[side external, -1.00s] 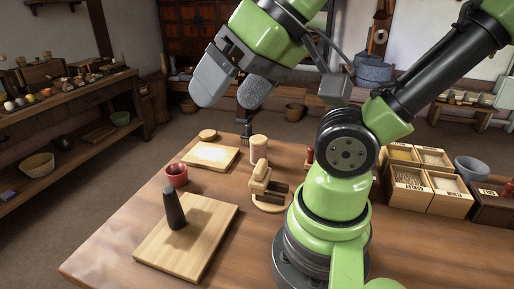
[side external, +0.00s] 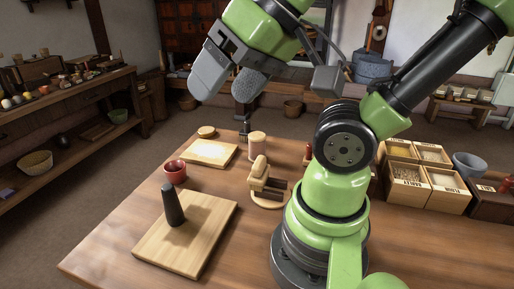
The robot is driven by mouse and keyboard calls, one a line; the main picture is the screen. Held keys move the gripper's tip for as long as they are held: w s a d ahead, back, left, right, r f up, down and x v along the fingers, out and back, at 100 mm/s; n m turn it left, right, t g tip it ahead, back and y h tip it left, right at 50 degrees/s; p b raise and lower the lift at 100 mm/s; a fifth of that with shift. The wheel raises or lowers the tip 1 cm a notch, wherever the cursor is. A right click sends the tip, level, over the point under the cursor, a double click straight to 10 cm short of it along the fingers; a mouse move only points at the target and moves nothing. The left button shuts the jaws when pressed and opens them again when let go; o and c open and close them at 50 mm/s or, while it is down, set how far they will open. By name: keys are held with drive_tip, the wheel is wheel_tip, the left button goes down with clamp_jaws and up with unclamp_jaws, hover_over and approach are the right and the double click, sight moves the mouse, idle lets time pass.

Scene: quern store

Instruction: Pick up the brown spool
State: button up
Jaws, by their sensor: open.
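A short upright cylinder (side external: 257,145) with a pinkish-brown middle and paler ends stands on the wooden table (side external: 110,255). It looks like the spool, though its colour is pale and I cannot be sure. My gripper (side external: 231,79) hangs above the far part of the table, its two grey fingers spread apart with nothing between them. In the picture it is above and slightly left of the cylinder, well clear of it.
A wooden stand (side external: 259,170) is just in front of the cylinder. A cutting board (side external: 205,240) with a dark pestle (side external: 173,205), a red cup (side external: 175,172) and a pale board (side external: 209,153) lie left. Grain boxes (side external: 407,194) stand right.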

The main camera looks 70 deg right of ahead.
drive_tip(key=w+d+f+m+g+h, duration=0.1)
drive_tip(key=w+d+m+g+h, duration=0.1)
drive_tip(key=w+d, duration=0.6)
drive_tip(key=m+g, duration=0.4)
drive_tip(key=g, duration=0.1)
approach(257, 146)
drive_tip(key=shift+w+d+f, duration=0.55)
drive_tip(key=shift+d+f, duration=0.25)
wheel_tip(257, 146, down, 4)
drive_tip(key=shift+r, duration=0.2)
drive_tip(key=shift+s+d+f, duration=0.1)
drive_tip(key=shift+f, duration=1.45)
drive_tip(key=shift+s+d+f, duration=0.1)
drive_tip(key=shift+f, duration=1.45)
drive_tip(key=c, duration=0.8)
